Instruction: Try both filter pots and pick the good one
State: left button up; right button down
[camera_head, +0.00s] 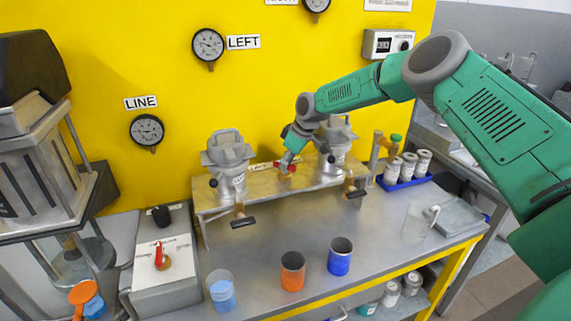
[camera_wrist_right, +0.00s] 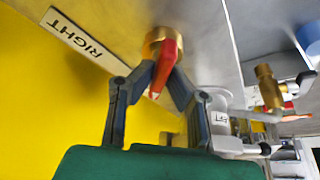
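Two grey metal filter pots stand on a raised shelf: the left pot (camera_head: 230,165) and the right pot (camera_head: 336,145). Between them a red valve handle (camera_head: 287,168) sits on the shelf. My right gripper (camera_head: 289,158) reaches down to this handle. In the right wrist view my right gripper (camera_wrist_right: 162,78) has its fingertips on both sides of the red handle (camera_wrist_right: 168,58), which sits on a brass fitting, and they look closed on it. A RIGHT label (camera_wrist_right: 80,42) lies beside it. My left gripper is not in view.
Gauges labelled LINE (camera_head: 147,131) and LEFT (camera_head: 208,45) hang on the yellow wall; another is partly cut off. Blue (camera_head: 340,257), orange (camera_head: 292,272) and clear blue-filled (camera_head: 221,291) cups stand on the bench. A clear jug (camera_head: 418,224) and blue tray (camera_head: 408,180) are at right.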

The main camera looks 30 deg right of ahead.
jog(key=shift+r, duration=0.15)
jog(key=shift+m+h+p, duration=0.4)
jog(key=shift+m+p, duration=0.2)
jog(key=shift+m, duration=0.3)
jog(key=shift+m+h+p, duration=0.3)
jog(key=shift+m+p, duration=0.1)
jog(key=shift+m, duration=0.4)
jog(key=shift+m+t+h, duration=0.3)
jog(key=shift+m+h, duration=0.1)
jog(key=shift+m, duration=0.6)
jog(key=m+h, duration=0.1)
jog(key=m, duration=0.1)
jog(key=shift+w+a+m+p, duration=0.1)
jog(key=shift+a+m+p, duration=0.05)
jog(key=shift+m+p, duration=0.15)
jog(key=shift+m+h, duration=0.3)
jog(key=shift+m, duration=0.6)
jog(key=m+h+b, duration=0.1)
jog(key=m, duration=0.1)
jog(key=shift+a+m, duration=0.1)
jog(key=shift+m, duration=0.3)
jog(key=m+g+b, duration=0.1)
jog(key=m, duration=0.1)
jog(key=m+g+h+b, duration=0.1)
jog(key=m, duration=0.2)
jog(key=shift+w+b, duration=0.1)
jog(key=shift+b, duration=0.3)
jog(key=shift+h, duration=0.3)
